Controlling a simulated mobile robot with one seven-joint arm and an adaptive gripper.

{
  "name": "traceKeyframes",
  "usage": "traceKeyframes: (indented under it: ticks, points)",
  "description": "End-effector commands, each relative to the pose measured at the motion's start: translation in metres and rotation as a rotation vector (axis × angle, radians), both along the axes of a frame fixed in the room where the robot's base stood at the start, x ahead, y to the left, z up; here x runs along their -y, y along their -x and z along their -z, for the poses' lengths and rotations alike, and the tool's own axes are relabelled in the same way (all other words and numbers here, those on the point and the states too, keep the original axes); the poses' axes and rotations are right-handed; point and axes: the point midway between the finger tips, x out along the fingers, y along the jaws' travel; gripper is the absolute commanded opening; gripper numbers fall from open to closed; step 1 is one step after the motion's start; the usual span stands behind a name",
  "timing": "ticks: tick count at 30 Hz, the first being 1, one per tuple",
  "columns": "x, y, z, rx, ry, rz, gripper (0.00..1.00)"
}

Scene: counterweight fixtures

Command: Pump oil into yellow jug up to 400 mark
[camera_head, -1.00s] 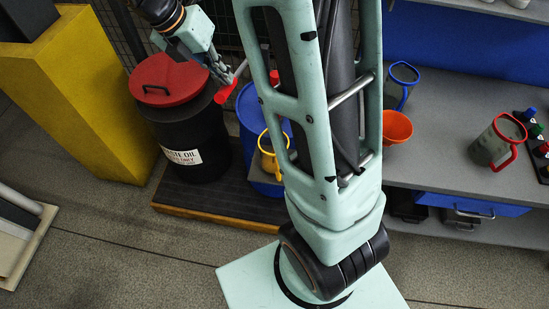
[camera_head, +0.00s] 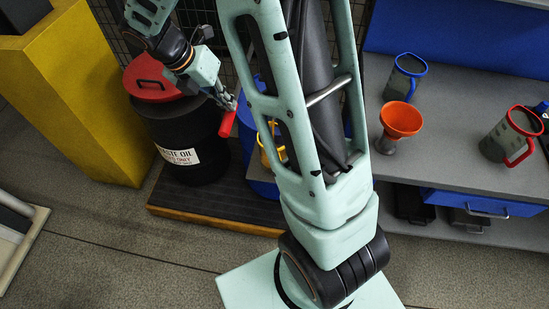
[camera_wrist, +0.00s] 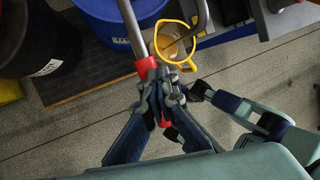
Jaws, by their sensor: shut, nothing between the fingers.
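The yellow jug (camera_head: 268,152) stands by the blue drum (camera_head: 262,185), partly hidden behind my arm column. In the wrist view, the yellow-rimmed jug (camera_wrist: 186,62) is seen from above beside the blue drum (camera_wrist: 104,8). A grey spout crosses its mouth, and brownish stuff shows inside. Its level and marks cannot be read. The red pump handle grip (camera_head: 228,122) hangs at my gripper (camera_head: 226,104). In the wrist view my gripper (camera_wrist: 163,100) is shut, its fingers over the red grip (camera_wrist: 147,67), with nothing held between them. Whether they touch the grip is unclear.
The black waste oil drum (camera_head: 180,125) with its red lid stands to the left on a dark platform (camera_head: 205,212). A yellow cabinet (camera_head: 70,90) is beyond it. The grey bench (camera_head: 450,130) at right carries an orange funnel (camera_head: 401,119), a blue-rimmed jug (camera_head: 405,77) and a red-rimmed jug (camera_head: 512,136).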

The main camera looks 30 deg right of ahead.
Motion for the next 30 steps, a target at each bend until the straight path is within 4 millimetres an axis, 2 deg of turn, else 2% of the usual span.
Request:
traceKeyframes:
  ticks: [13,16,21,24,30]
  points:
    - [0.000,0.000,-0.064,0.002,-0.001,-0.001,0.00]
    - [-0.001,-0.001,-0.090,0.004,-0.001,-0.001,0.00]
    - [0.000,-0.002,-0.119,0.006,-0.001,0.001,0.00]
    - [0.000,-0.001,-0.129,0.004,-0.001,0.000,0.00]
    - [0.000,0.000,-0.130,0.001,0.000,-0.001,0.00]
